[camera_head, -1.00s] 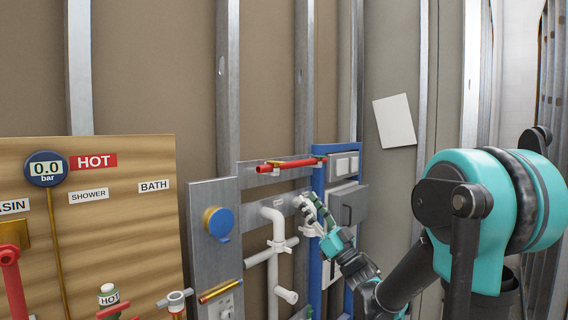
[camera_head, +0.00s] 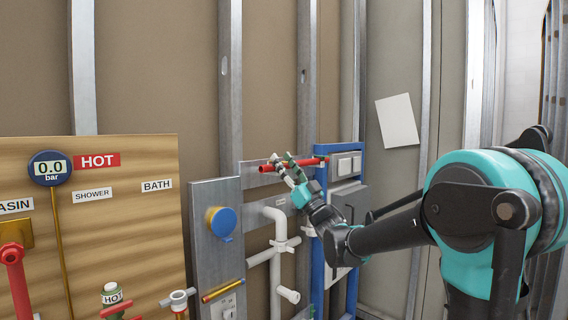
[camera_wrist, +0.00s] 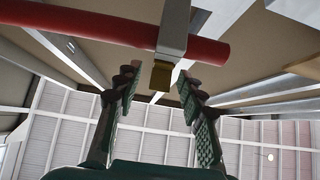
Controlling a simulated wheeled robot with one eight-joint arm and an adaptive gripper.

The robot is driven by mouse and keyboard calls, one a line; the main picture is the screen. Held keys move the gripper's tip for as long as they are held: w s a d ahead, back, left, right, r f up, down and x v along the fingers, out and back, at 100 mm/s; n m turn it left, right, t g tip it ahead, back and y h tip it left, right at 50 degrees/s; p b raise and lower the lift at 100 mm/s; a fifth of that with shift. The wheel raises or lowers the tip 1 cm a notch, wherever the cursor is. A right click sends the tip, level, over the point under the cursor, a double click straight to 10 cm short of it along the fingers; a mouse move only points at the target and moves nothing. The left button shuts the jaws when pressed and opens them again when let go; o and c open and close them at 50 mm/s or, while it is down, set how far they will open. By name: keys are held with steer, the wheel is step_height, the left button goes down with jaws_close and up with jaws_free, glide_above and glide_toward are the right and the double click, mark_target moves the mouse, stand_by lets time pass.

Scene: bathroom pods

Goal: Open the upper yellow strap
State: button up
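The upper yellow strap shows in the wrist view as a small dull-yellow tab (camera_wrist: 162,76) under a grey metal clip (camera_wrist: 175,28), which crosses the red pipe (camera_wrist: 90,25). In the head view the red pipe (camera_head: 307,163) runs level at the top of the panel, and my fingers largely hide the strap. My gripper (camera_head: 282,158) is raised to the pipe's left part. In the wrist view my gripper (camera_wrist: 157,80) is open and empty, with the yellow tab between the two fingertips in the picture. Contact with it cannot be told.
A blue frame (camera_head: 318,260) with a grey box stands right of the white pipes (camera_head: 276,255). A grey panel with a blue round cap (camera_head: 222,222) and a lower yellow-and-red bar (camera_head: 222,291) is at the left. A wooden board (camera_head: 115,235) with labels stands further left.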

jaws_close()
stand_by(0.3)
